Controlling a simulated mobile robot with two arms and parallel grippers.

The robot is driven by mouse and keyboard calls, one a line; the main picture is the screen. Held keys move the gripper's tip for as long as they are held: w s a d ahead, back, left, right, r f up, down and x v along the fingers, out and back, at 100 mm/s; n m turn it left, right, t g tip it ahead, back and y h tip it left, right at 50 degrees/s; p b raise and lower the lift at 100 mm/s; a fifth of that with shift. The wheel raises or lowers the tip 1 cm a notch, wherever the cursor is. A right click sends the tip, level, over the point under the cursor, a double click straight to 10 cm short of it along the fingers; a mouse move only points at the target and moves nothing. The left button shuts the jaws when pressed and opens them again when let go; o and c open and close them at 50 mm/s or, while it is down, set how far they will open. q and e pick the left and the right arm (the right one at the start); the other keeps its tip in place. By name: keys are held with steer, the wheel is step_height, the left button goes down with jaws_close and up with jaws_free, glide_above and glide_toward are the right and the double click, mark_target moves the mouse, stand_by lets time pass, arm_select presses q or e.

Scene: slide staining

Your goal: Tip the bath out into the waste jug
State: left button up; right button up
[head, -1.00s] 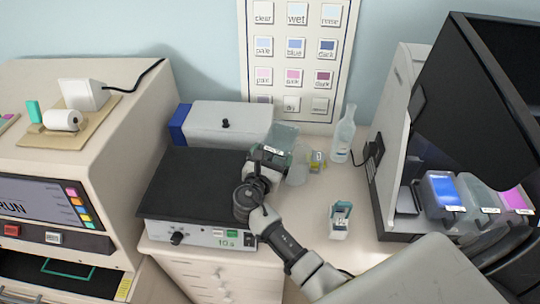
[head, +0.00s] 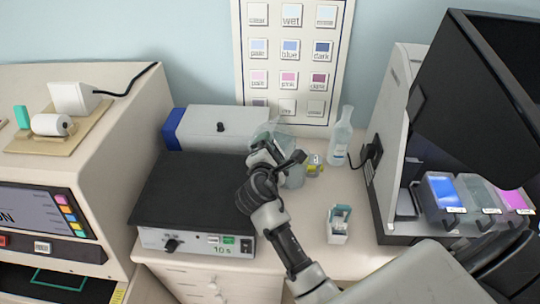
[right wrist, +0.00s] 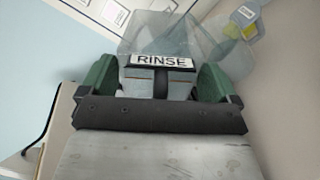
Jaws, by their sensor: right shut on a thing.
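My right gripper (head: 270,153) is shut on a clear bath (head: 270,132) and holds it above the bench, beside the black-topped box. In the right wrist view the green fingers of my gripper (right wrist: 160,82) flank the bath's RINSE label (right wrist: 161,61). The bath is tilted; I cannot tell whether liquid is in it or flowing out. A clear jug (head: 295,174) stands on the bench just right of the bath, partly hidden by the gripper. It seems to show behind the bath in the wrist view (right wrist: 226,58). My left gripper is out of view.
A clear bottle (head: 340,140) and a small yellow-labelled container (head: 314,165) stand right of the jug. A small white-and-teal holder (head: 338,225) is nearer the front. The black-topped box (head: 190,190) lies left. Several baths, one with blue liquid (head: 442,190), stand at right.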

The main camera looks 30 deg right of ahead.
mark_target(284, 159)
steer(key=shift+s+d+m+b, duration=0.15)
steer(key=shift+m+b, duration=0.25)
steer(key=shift+s+d+m+y, duration=0.1)
steer(key=shift+d+m+y, duration=0.1)
steer(key=shift+m+y, duration=0.1)
steer(key=shift+s+d+f+m, duration=0.3)
steer(key=shift+d+m, duration=0.1)
steer(key=shift+m, duration=0.4)
steer(key=shift+s+d+f+m+t+y, duration=0.3)
steer(key=shift+d+f+m+y, duration=0.25)
steer(key=shift+m, duration=0.25)
steer(key=shift+s+d+f+m, duration=0.1)
steer(key=shift+d+f+m, duration=0.1)
steer(key=shift+f+m, duration=0.1)
steer(key=shift+a+r+p, duration=0.15)
steer(key=shift+r+p, duration=0.3)
steer(key=shift+r, duration=0.1)
steer(key=shift+f, duration=0.1)
steer(key=shift+a, duration=0.1)
